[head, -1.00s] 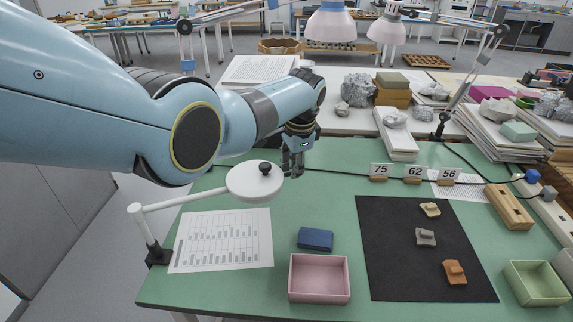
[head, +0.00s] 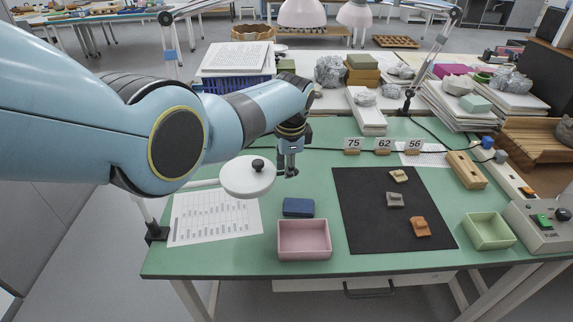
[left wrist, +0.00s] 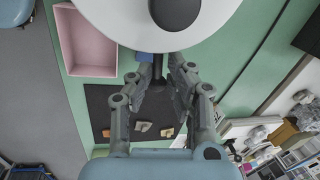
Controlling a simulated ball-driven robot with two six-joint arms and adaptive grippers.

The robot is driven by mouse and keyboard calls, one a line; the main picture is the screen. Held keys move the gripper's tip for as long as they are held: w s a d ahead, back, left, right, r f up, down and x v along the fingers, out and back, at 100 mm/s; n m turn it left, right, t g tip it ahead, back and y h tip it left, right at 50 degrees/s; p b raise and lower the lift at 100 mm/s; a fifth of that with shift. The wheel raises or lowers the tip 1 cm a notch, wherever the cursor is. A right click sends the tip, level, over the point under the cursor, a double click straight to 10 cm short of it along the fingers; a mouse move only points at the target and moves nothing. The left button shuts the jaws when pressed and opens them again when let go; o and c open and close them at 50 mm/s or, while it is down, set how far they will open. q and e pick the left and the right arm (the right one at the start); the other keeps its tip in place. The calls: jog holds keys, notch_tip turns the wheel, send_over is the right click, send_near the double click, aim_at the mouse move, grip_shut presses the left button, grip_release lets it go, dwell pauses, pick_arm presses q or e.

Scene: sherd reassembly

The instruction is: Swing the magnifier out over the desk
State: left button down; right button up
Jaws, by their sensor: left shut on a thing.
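The magnifier (head: 248,178) is a white round disc with a black knob on top, on a white arm from a dark clamp (head: 157,232) at the desk's left edge. In the head view it hangs over the green desk (head: 370,263), near the upper right of a printed sheet. My left gripper (head: 290,171) is just right of the disc, pointing down. The left wrist view shows the disc (left wrist: 115,12) large, with my fingers (left wrist: 160,78) closed around a thin dark handle at its rim. The exact contact is partly hidden. My right gripper is out of view.
A blue box (head: 298,207) and a pink tray (head: 304,253) stand right of the sheet (head: 195,232). A black mat (head: 365,220) holds three sherds. Number signs (head: 383,147) stand behind it. A green tray (head: 488,243) is at the right. Open desk lies around the blue box.

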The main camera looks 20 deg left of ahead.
pick_arm(q)
jog(key=c, duration=1.4)
grip_release()
jog(key=shift+w+d, duration=0.1)
jog(key=shift+d, duration=0.05)
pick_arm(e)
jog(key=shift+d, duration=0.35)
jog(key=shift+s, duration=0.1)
pick_arm(q)
notch_tip(320, 180, up, 12)
jog(key=s+d, duration=0.1)
jog(key=s, duration=0.1)
jog(key=shift+d, duration=0.15)
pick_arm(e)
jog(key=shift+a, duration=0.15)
pick_arm(q)
jog(key=shift+f, duration=0.15)
